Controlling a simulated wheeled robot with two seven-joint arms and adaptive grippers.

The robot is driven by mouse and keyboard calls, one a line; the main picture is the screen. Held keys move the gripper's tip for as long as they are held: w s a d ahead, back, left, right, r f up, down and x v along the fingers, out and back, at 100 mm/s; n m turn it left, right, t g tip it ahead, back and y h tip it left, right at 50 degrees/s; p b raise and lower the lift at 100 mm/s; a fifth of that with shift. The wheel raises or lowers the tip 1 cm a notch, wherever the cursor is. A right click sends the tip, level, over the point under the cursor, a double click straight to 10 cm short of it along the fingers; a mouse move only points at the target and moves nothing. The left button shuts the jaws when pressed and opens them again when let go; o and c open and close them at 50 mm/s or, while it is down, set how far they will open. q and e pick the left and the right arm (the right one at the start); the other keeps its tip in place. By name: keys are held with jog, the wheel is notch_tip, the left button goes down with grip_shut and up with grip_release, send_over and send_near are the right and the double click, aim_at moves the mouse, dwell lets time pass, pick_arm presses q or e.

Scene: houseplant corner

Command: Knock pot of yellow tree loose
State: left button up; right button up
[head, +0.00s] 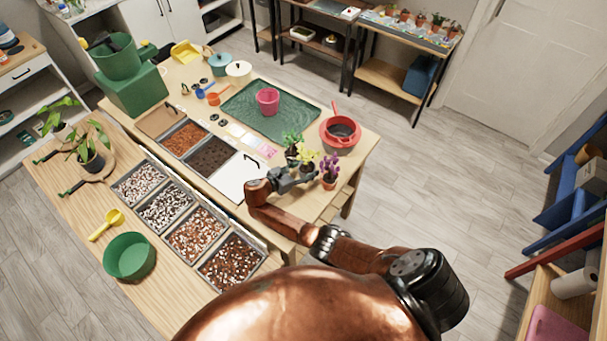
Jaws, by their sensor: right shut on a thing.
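The yellow tree (308,153) stands in a small pot near the right front corner of the potting table, between a green plant (292,139) and a purple plant (329,164). My right gripper (308,176) reaches in from the front and is shut on the yellow tree's pot, low down. The fingers hide most of that pot, and whether it touches the table top is too small to tell. The plant looks upright. My left gripper is not in view.
A red pot with a dark inside (341,131) stands behind the plants. A green mat (240,112) holds a pink pot (267,100). A white tray (238,178) lies left of my gripper. Gravel bins (197,237) line the front table. The floor to the right is clear.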

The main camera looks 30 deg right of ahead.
jog(key=shift+f, duration=0.3)
dwell(0.5)
jog(key=o, duration=1.2)
jog(key=shift+c, duration=0.2)
jog(key=shift+a, duration=0.1)
jog(key=v, duration=1.2)
jog(key=shift+s, duration=0.1)
